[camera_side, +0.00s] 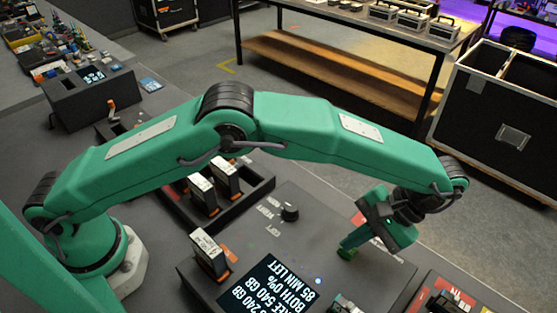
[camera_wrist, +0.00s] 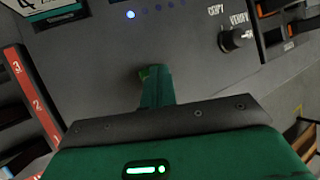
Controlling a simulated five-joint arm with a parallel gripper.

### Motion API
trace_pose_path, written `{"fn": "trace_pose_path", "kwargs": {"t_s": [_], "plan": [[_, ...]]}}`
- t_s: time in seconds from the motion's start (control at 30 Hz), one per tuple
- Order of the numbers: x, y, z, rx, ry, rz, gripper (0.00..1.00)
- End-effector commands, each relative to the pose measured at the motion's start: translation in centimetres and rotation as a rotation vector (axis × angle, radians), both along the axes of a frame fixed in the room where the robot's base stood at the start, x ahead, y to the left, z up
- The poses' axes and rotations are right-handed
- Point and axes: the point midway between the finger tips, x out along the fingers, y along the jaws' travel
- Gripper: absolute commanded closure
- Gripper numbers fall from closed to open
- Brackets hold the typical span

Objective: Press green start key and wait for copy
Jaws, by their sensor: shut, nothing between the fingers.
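The grey copy station (camera_side: 370,275) has a green start key (camera_side: 346,254), mostly covered by my fingertips. A sliver of the key (camera_wrist: 143,73) shows in the wrist view. My gripper (camera_side: 348,247) is shut and empty, its tips pointing down at the key and seeming to touch it. How far the key is pressed cannot be seen. The lit display (camera_side: 268,284) shows "BOTH 0%" and "85 MIN LEFT". One blue light (camera_side: 318,281) is lit; in the wrist view the other lights in its row are dim. A black mode knob (camera_side: 290,212) stands beside printed labels.
A labelled drive (camera_side: 210,255) stands in the station's left side. A black tray (camera_side: 250,201) with orange-trimmed drives lies behind. A red numbered rack (camera_wrist: 40,105) is at left in the wrist view. A workbench (camera_side: 350,35) and an open case (camera_side: 500,110) stand farther back.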

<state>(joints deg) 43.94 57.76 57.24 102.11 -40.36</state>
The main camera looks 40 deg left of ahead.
Motion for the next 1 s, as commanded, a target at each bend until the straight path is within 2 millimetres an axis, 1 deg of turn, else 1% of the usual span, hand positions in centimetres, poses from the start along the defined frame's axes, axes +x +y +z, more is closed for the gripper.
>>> {"fn": "trace_pose_path", "kwargs": {"t_s": [0.47,1.0], "plan": [[0.0,0.0,1.7,-0.001,-0.001,0.0,1.0],[0.0,0.0,2.1,-0.001,-0.001,0.0,1.0]]}}
